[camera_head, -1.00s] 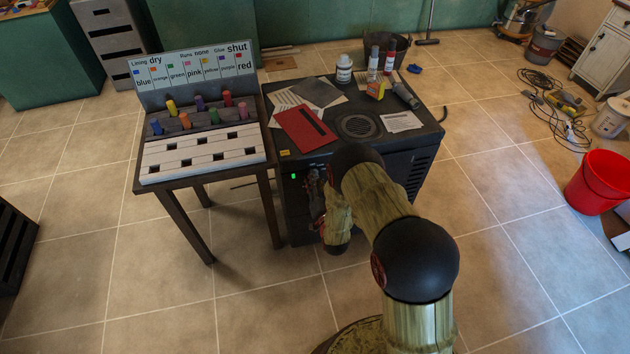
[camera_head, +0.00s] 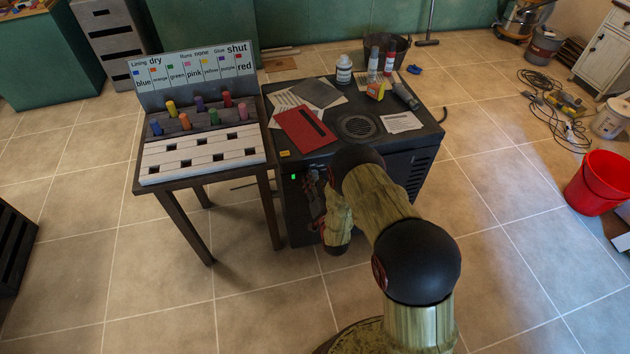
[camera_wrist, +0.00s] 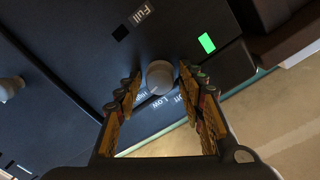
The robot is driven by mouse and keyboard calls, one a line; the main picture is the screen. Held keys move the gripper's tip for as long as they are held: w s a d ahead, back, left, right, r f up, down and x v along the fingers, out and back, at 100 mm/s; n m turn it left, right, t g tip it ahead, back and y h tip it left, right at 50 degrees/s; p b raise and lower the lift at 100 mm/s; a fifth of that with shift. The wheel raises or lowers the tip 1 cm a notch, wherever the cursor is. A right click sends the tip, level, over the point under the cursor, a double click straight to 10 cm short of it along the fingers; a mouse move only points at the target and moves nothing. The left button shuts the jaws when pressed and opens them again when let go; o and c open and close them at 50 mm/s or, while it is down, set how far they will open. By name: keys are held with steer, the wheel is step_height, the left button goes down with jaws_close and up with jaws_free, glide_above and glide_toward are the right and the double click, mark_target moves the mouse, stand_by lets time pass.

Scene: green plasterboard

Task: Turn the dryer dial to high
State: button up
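The dryer (camera_head: 405,150) is the dark box in the middle of the head view, with its front panel partly hidden by my arm. In the wrist view its panel shows a round grey dial (camera_wrist: 160,76) with printed labels along its lower side, among them what reads as Low and High. The dial's exact setting is hard to tell. My gripper (camera_wrist: 160,75) is open, with one yellow finger on each side of the dial and a small gap visible on both sides. In the head view my gripper (camera_head: 314,195) is small and partly hidden beside the dryer's front.
A green light (camera_wrist: 207,43) is lit near the dial, and a second knob (camera_wrist: 10,88) is at the left. A table (camera_head: 190,178) with colored pegs stands close left of the dryer. Papers, bottles and a red folder (camera_head: 305,129) lie on top.

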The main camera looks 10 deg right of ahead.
steer(key=shift+o, duration=0.3)
steer(key=s, duration=1.2)
steer(key=shift+r, duration=0.25)
